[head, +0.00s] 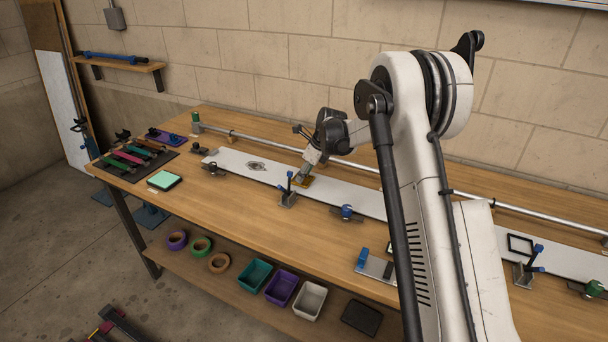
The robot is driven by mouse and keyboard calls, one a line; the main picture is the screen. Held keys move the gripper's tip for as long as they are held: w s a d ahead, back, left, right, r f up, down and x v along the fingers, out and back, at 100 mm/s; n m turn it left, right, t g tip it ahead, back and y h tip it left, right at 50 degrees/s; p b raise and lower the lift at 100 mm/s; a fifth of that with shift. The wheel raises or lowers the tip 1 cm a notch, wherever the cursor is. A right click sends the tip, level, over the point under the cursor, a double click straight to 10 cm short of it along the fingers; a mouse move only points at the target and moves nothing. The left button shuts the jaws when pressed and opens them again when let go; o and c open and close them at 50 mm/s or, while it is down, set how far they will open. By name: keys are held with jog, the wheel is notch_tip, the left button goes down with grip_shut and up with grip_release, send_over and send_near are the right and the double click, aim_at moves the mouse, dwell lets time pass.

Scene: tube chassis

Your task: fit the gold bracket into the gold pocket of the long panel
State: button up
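The long panel (234,163) is a white strip lying along the wooden bench, partly hidden behind my arm. A small gold patch (306,183) shows on it, at the tip of my gripper (304,174). I cannot tell whether this gold is the bracket, the pocket or both. My gripper points down and slightly left at the gold patch, touching it or just above it. Its fingers are too small to tell whether they are open or shut, or hold anything.
A blue-handled clamp (287,192) stands just left of my gripper at the panel's front edge. Another blue clamp (346,212) sits to the right. A metal rail (262,137) runs behind the panel.

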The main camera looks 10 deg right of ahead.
jog(key=shift+o, duration=0.3)
jog(key=shift+r, duration=0.1)
jog(key=shift+d+r, duration=0.1)
jog(key=shift+r, duration=0.15)
jog(key=v, duration=1.1)
jog(key=s+a+r+n+t+h, duration=0.1)
jog(key=s+a+r+n, duration=0.1)
jog(key=s+r+n, duration=0.7)
jog(key=s+a+r+n+t+h, duration=0.1)
jog(key=s+r+n, duration=0.35)
jog(key=s, duration=0.85)
jog(key=s+f+n+t+h, duration=0.1)
jog(key=s+n, duration=1.1)
jog(key=s, duration=1.2)
notch_tip(320, 180, down, 3)
jog(key=shift+s+a+r+t+h+p, duration=0.2)
jog(key=shift+s+a+t+h+p, duration=0.15)
jog(key=shift+t, duration=0.35)
